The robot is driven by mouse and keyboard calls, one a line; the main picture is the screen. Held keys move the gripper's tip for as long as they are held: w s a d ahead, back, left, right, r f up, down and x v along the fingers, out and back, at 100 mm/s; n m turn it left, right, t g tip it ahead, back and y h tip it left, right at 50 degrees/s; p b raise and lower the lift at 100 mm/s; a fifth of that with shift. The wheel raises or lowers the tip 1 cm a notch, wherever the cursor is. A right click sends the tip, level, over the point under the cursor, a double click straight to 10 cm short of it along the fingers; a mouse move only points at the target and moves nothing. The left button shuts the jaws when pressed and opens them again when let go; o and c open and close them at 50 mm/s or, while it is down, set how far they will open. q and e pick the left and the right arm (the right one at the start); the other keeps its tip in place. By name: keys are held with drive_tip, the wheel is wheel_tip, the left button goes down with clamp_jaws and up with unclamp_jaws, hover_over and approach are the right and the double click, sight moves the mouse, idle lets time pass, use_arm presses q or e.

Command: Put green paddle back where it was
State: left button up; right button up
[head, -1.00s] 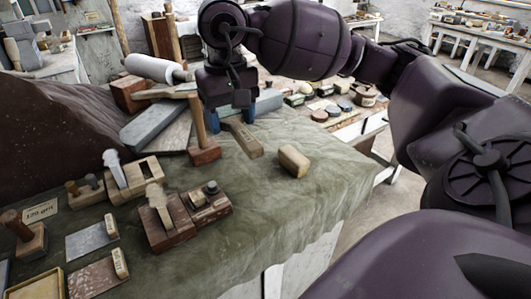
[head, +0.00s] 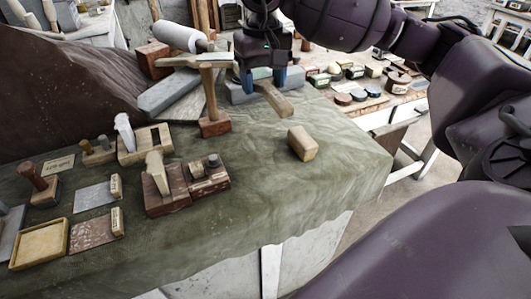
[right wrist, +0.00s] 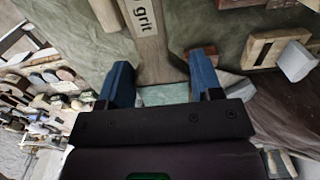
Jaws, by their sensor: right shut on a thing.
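My right gripper (head: 262,80) has its blue fingers on either side of the green paddle's green end, which shows between them in the right wrist view (right wrist: 165,94). The paddle's pale wooden handle (head: 274,101) sticks out toward the front of the cloth-covered table. My left gripper is not in view.
A wooden block (head: 302,143) lies on the green cloth (head: 300,195) in front of the handle. A T-shaped wooden tool on a red base (head: 214,127) stands to the left. Several small blocks and tools cover the left front. The cloth's front right is clear.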

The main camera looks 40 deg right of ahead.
hover_over(263, 158)
wheel_tip(263, 158, down, 15)
drive_tip(key=shift+r+b, duration=0.15)
drive_tip(key=shift+b, duration=0.25)
wheel_tip(263, 158, down, 4)
drive_tip(key=shift+r, duration=0.15)
drive_tip(key=shift+f, duration=0.3)
drive_tip(key=shift+f+b, duration=0.1)
drive_tip(key=shift+b, duration=0.2)
drive_tip(key=o, duration=1)
